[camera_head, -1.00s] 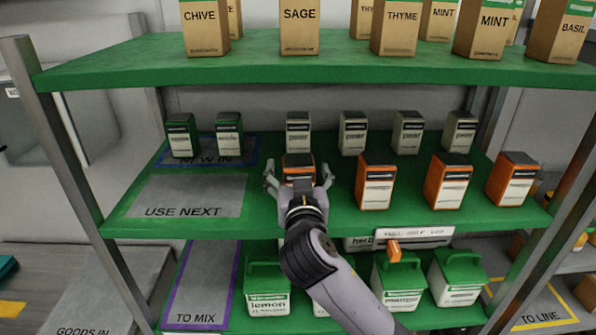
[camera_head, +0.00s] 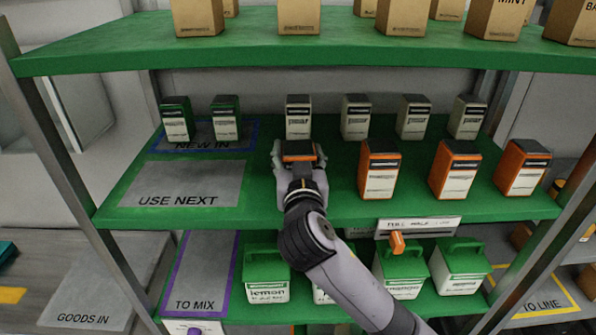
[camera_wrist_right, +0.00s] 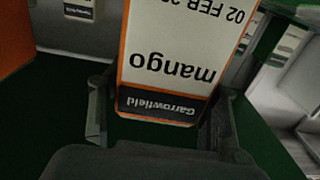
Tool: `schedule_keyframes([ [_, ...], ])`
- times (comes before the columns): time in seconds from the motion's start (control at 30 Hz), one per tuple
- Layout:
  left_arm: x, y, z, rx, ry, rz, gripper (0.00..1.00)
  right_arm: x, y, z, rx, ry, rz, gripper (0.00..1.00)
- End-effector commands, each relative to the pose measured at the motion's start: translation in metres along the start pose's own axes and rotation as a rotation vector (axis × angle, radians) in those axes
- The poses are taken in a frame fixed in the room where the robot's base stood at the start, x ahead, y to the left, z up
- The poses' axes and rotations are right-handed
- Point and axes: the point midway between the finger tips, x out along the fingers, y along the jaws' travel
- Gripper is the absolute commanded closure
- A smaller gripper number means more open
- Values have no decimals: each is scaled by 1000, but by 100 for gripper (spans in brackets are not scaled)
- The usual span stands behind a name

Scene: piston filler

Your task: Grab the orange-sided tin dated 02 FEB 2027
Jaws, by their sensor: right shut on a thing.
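My right gripper (camera_head: 300,160) is at the middle shelf, shut on an orange-sided tin (camera_head: 299,150), with a finger on each side of it. Most of the tin's front is hidden behind the gripper in the head view. In the right wrist view the held tin (camera_wrist_right: 168,60) has a white label, upside down, reading "Garrowfield", "mango" and "02 FEB 20", with the rest cut off at the edge. The wrist view shows the gripper's fingers (camera_wrist_right: 158,112) against its sides. I cannot tell whether the tin touches the shelf. My left gripper is not in view.
More orange-sided tins (camera_head: 380,172) stand to the right on the green shelf (camera_head: 335,205). Behind are pale tins (camera_head: 299,118) and dark green tins (camera_head: 226,119). A grey "USE NEXT" mat (camera_head: 185,178) is empty at left. Another shelf (camera_head: 120,55) with cartons hangs above.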

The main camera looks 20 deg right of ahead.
Motion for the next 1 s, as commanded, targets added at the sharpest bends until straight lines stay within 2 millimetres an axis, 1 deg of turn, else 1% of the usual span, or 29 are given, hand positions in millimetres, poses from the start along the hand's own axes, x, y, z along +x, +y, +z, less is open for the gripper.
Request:
schedule_keyframes([
  [0.03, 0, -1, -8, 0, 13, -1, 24, 0, 0, -1, 0, 3, 0, 58],
  [0.07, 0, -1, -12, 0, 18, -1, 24, 0, 0, -1, 0, 3, -1, 60],
  [0.17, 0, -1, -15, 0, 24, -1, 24, 0, 0, -2, 1, 4, -1, 67],
  [0.27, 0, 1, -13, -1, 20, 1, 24, 0, 0, -2, 1, 5, 0, 73],
  [0.5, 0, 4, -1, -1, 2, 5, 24, 0, 0, -2, 1, 5, 0, 89],
  [0.57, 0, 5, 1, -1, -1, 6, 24, 0, 0, -4, 2, 10, -1, 93],
  [0.77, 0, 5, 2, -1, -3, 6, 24, 0, 0, -5, 2, 9, -1, 93],
  [0.83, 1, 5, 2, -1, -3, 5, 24, 0, 0, -8, 4, 11, 0, 93],
  [0.97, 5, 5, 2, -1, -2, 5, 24, 0, 0, -24, 8, 13, -2, 93],
  [1.0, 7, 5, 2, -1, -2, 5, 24, -1, 0, -32, 9, 14, -2, 93],
])
